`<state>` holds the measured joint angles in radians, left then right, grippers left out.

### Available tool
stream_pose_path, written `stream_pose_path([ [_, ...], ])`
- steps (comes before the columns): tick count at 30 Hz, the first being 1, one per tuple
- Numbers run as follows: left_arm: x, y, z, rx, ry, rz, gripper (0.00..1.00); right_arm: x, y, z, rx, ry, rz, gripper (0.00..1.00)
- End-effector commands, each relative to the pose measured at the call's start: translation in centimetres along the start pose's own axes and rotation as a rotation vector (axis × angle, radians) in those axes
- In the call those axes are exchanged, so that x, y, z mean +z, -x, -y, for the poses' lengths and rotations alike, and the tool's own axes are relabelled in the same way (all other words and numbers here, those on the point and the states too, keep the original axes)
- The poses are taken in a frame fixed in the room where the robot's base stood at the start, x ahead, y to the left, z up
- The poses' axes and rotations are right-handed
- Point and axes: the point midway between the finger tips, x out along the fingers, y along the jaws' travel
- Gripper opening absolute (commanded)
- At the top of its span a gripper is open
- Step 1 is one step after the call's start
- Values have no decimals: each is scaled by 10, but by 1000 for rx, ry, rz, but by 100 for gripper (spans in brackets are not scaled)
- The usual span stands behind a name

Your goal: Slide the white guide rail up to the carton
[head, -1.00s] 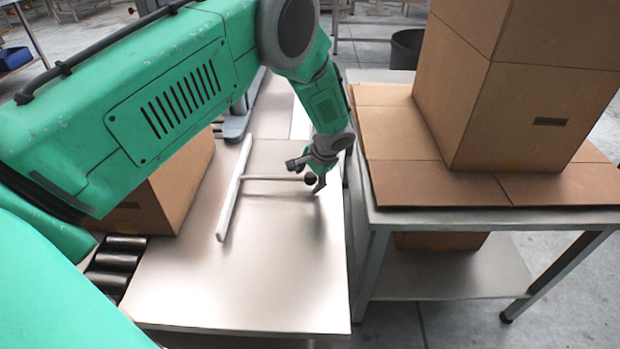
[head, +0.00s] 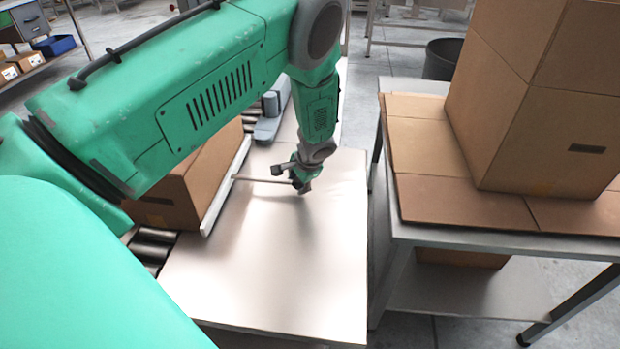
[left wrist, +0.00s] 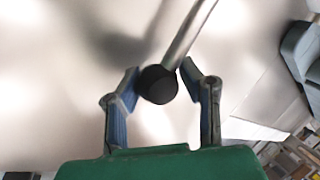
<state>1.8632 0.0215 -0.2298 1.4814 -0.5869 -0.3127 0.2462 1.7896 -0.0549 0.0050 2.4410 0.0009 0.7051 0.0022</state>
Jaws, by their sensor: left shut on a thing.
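The white guide rail (head: 226,184) lies on the metal table, along the right side of the brown carton (head: 180,196). Little or no gap shows between them; I cannot tell if they touch along the full length. A thin rod (head: 258,180) runs right from the rail to a black knob, clear in the left wrist view (left wrist: 158,85). My left gripper (head: 291,176) is shut on this knob, its fingers on either side of it in the left wrist view (left wrist: 160,75). My arm hides the carton's upper part. My right gripper is not in view.
The bare metal table (head: 275,270) is clear in front of the rail. Rollers (head: 150,247) lie under the carton's near side. A grey device (head: 271,112) stands behind the rail. At right, a tall carton (head: 530,110) stands on a cardboard-covered bench (head: 450,210).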

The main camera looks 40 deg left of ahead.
Motion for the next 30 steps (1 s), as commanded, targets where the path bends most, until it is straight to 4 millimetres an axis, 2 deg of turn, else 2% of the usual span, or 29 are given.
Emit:
stream_pose_path([
  [5,-4,3,-2,-2,5,-4,0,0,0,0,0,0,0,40],
  [6,-4,4,-2,-2,5,-5,39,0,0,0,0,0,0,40],
  [7,-4,4,-2,-1,5,-5,50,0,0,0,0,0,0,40],
  [8,-4,3,-2,-1,5,-5,52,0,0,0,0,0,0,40],
  [16,-4,-1,-1,4,1,-4,52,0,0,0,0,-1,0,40],
  [20,-4,6,-1,4,0,-6,52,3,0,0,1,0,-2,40],
  [23,-5,21,-1,2,1,-7,52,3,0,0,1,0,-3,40],
  [30,-5,75,-3,-2,-1,-8,52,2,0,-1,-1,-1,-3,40],
])
